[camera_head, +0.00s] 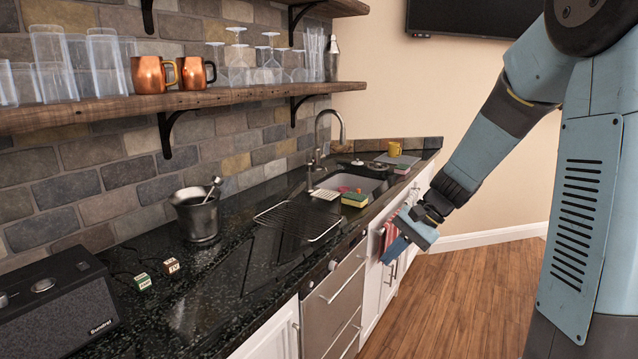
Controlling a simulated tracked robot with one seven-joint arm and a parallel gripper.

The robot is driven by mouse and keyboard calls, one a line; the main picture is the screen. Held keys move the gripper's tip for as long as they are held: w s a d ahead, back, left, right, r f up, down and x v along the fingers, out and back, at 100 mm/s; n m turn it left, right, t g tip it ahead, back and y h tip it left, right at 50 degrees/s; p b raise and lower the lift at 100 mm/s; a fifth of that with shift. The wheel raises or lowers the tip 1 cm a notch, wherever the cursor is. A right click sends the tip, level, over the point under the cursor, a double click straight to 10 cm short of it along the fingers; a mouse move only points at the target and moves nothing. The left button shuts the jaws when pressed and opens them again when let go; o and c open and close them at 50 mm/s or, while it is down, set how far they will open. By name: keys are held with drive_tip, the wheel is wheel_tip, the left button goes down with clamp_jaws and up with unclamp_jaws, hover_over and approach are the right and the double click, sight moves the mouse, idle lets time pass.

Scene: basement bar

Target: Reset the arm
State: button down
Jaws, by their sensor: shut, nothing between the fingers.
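My arm (497,137) comes in from the right and reaches down and left in front of the counter. My gripper (397,250) hangs at its end, pointing down and left, beside the white cabinet doors and below the counter's front edge. It is shut and holds nothing. Part of a striped towel (390,232) shows just behind it.
Glasses and copper mugs stand on the shelf (110,110). The wooden floor (470,290) is clear.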

drive_tip(key=s+d+r+n+t+h, duration=0.3)
drive_tip(key=s+r, duration=0.4)
drive_tip(key=s, duration=0.2)
drive_tip(key=s+d+r+n+t+h, duration=0.3)
drive_tip(key=s+r, duration=0.4)
drive_tip(key=s, duration=0.3)
drive_tip(key=shift+s+d+h, duration=0.2)
drive_tip(key=shift+d+h, duration=0.4)
drive_tip(key=shift+h, duration=0.2)
idle(0.7)
